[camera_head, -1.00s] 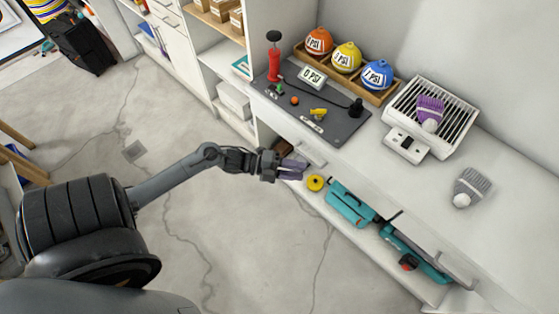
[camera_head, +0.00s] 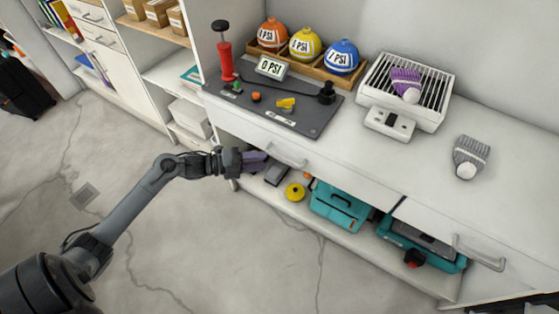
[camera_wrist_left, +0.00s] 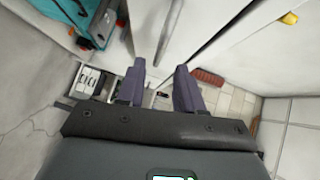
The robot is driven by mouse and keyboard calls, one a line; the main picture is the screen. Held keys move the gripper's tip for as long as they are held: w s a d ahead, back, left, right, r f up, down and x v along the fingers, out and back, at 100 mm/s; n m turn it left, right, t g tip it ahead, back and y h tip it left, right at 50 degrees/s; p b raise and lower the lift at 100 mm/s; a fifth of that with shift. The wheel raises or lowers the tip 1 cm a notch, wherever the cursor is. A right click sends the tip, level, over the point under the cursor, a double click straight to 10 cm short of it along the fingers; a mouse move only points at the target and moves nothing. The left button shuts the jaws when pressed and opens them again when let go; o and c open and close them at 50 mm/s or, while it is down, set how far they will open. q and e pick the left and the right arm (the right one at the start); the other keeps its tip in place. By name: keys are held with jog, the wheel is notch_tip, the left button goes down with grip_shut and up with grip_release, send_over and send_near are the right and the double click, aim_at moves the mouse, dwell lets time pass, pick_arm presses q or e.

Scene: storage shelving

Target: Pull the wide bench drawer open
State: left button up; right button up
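The white bench has a drawer front with a bar handle (camera_head: 286,154) below the dark mat. A second drawer handle (camera_head: 479,254) is at the far right. My left gripper (camera_head: 266,161) is just left of the nearer handle, in front of the bench. In the left wrist view its two purple fingers (camera_wrist_left: 160,68) are apart with nothing between them. A grey bar, seemingly the handle (camera_wrist_left: 169,30), lies beyond the fingertips. The drawer front looks flush with the bench. My right gripper is not in view.
On the bench stand a dark mat (camera_head: 270,100) with a red pump (camera_head: 225,60), colored balls in a wooden tray, a white grill unit (camera_head: 405,90) and a grey brush (camera_head: 470,158). A teal toolbox (camera_head: 338,207) and yellow disc (camera_head: 295,192) sit on the lower shelf. The floor is clear.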

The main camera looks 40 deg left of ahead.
aim_at(280, 160)
pick_arm(q)
jog(key=b+x, duration=0.1)
jog(key=x, duration=0.6)
jog(key=shift+w, duration=0.15)
grip_shut()
